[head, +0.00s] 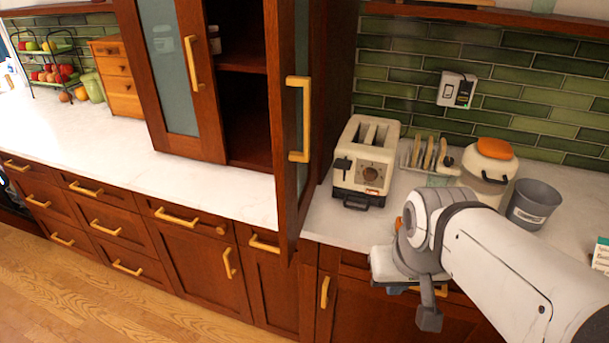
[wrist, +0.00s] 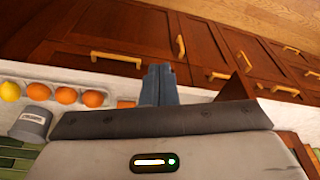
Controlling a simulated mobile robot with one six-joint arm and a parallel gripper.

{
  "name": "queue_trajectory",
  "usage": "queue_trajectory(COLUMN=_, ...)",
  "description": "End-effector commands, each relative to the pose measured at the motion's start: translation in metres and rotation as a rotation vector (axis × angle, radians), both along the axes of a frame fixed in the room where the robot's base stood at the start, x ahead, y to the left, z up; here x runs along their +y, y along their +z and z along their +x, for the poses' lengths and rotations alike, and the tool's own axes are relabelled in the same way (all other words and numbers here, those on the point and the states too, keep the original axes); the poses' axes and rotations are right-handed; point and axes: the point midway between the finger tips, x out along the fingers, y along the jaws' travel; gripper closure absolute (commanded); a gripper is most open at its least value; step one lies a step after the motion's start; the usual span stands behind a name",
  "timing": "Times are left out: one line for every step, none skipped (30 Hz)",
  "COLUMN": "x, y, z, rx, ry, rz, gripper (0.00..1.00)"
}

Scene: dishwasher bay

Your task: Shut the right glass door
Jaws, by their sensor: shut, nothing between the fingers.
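The right glass door (head: 293,130) stands open on the wooden wall cabinet that rests on the counter. It swings out toward me and shows nearly edge-on, with its yellow handle (head: 299,118) facing right. The left glass door (head: 173,65) looks shut. The cabinet's dark interior (head: 247,118) shows between them. My gripper (head: 429,319) is to the right of the open door, in front of the lower cabinets and apart from the door. In the wrist view the fingers (wrist: 160,72) are together and empty. A brown wooden corner to their right may be the door's lower edge.
A toaster (head: 366,160), a rack, a white pot with an orange lid (head: 488,165) and a grey bucket (head: 533,204) stand on the counter right of the cabinet. Oranges (wrist: 93,99) and a lemon show in the wrist view. The floor (head: 110,290) at left is clear.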

Motion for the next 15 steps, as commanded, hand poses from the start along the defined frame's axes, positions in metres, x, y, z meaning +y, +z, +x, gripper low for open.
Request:
queue_trajectory(x=0.000, y=0.000, z=0.000, rx=0.000, ry=0.000, rz=0.000, gripper=1.00)
queue_trajectory(x=0.000, y=0.000, z=0.000, rx=0.002, ry=0.000, rz=0.002, gripper=1.00)
queue_trajectory(x=0.001, y=0.000, z=0.002, rx=0.006, ry=-0.004, rz=0.009, gripper=1.00)
queue_trajectory(x=0.002, y=0.001, z=0.004, rx=0.012, ry=-0.009, rz=0.020, gripper=1.00)
queue_trajectory(x=0.003, y=0.002, z=0.006, rx=0.022, ry=-0.015, rz=0.034, gripper=1.00)
queue_trajectory(x=0.009, y=0.003, z=0.011, rx=0.039, ry=-0.022, rz=0.062, gripper=1.00)
queue_trajectory(x=0.014, y=0.004, z=0.016, rx=0.055, ry=-0.029, rz=0.090, gripper=1.00)
queue_trajectory(x=0.017, y=0.006, z=0.022, rx=0.071, ry=-0.040, rz=0.124, gripper=1.00)
queue_trajectory(x=0.021, y=0.009, z=0.031, rx=0.096, ry=-0.058, rz=0.178, gripper=1.00)
queue_trajectory(x=0.024, y=0.012, z=0.040, rx=0.114, ry=-0.068, rz=0.222, gripper=1.00)
queue_trajectory(x=0.027, y=0.015, z=0.049, rx=0.130, ry=-0.082, rz=0.271, gripper=1.00)
queue_trajectory(x=0.031, y=0.020, z=0.063, rx=0.150, ry=-0.095, rz=0.338, gripper=1.00)
queue_trajectory(x=0.034, y=0.024, z=0.073, rx=0.160, ry=-0.103, rz=0.390, gripper=1.00)
queue_trajectory(x=0.036, y=0.028, z=0.083, rx=0.169, ry=-0.108, rz=0.441, gripper=1.00)
queue_trajectory(x=0.038, y=0.033, z=0.097, rx=0.176, ry=-0.115, rz=0.507, gripper=1.00)
